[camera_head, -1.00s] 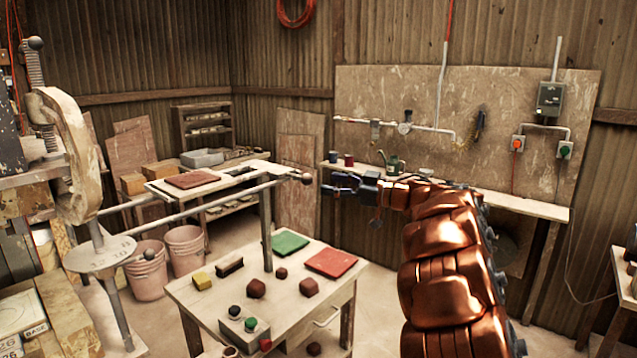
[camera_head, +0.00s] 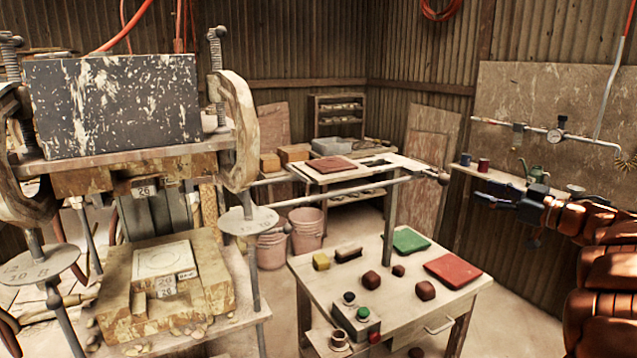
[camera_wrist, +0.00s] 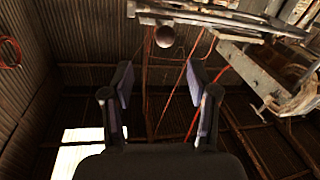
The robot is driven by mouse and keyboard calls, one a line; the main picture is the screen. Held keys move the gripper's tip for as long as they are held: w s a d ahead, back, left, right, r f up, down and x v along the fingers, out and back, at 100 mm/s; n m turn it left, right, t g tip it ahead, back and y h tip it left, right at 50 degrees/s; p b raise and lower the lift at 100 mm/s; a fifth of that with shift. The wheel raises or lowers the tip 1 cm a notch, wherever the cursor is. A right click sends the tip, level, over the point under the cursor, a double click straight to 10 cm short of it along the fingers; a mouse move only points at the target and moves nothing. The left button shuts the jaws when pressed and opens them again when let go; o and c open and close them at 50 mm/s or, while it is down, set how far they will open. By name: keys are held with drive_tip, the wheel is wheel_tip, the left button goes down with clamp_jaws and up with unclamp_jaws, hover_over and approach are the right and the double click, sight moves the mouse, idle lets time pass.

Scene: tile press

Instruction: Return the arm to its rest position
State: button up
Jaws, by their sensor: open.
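My gripper (camera_head: 483,196) is at the right of the head view, held in the air at the end of my copper-coloured arm. It points left, to the right of the ball-ended bar of the press. In the wrist view, my gripper (camera_wrist: 160,85) has its two fingers wide apart with nothing between them. The ball end (camera_wrist: 164,37) of the bar shows beyond the fingertips there. In the head view, the same ball end (camera_head: 443,178) is just left of my gripper, with a gap between them.
The tile press (camera_head: 112,105) stands at the left. A wooden table (camera_head: 412,324) holds a green tile (camera_head: 410,240), a red tile (camera_head: 452,269), several clay lumps and a button box (camera_head: 356,320). A back shelf holds a watering can (camera_head: 533,172). Open air surrounds my gripper.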

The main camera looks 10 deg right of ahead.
drive_tip(key=w+d+r+m+t+h, duration=0.25)
drive_tip(key=r+m+h, duration=0.6)
drive_tip(key=h, duration=0.55)
drive_tip(key=s+a+f+m+g, duration=0.2)
drive_tip(key=s+a+f+g, duration=0.4)
drive_tip(key=s+a+f, duration=0.4)
drive_tip(key=s+a+f+m+g, duration=0.2)
drive_tip(key=s+a+f+g, duration=0.5)
drive_tip(key=s+f, duration=0.5)
drive_tip(key=s+a+f+n+g+y, duration=0.2)
drive_tip(key=s+a+f, duration=0.3)
drive_tip(key=s+a, duration=0.4)
drive_tip(key=s+a+f+n+g+y, duration=0.2)
drive_tip(key=s+a+f+g+y, duration=0.1)
drive_tip(key=s+a, duration=0.6)
drive_tip(key=s+f+g, duration=0.1)
drive_tip(key=s+g, duration=0.1)
drive_tip(key=s, duration=0.1)
drive_tip(key=shift+s+a+f+n+y, duration=0.25)
drive_tip(key=shift+s+f+n+y, duration=0.05)
drive_tip(key=shift+s+f+n, duration=0.1)
drive_tip(key=shift+c, duration=0.2)
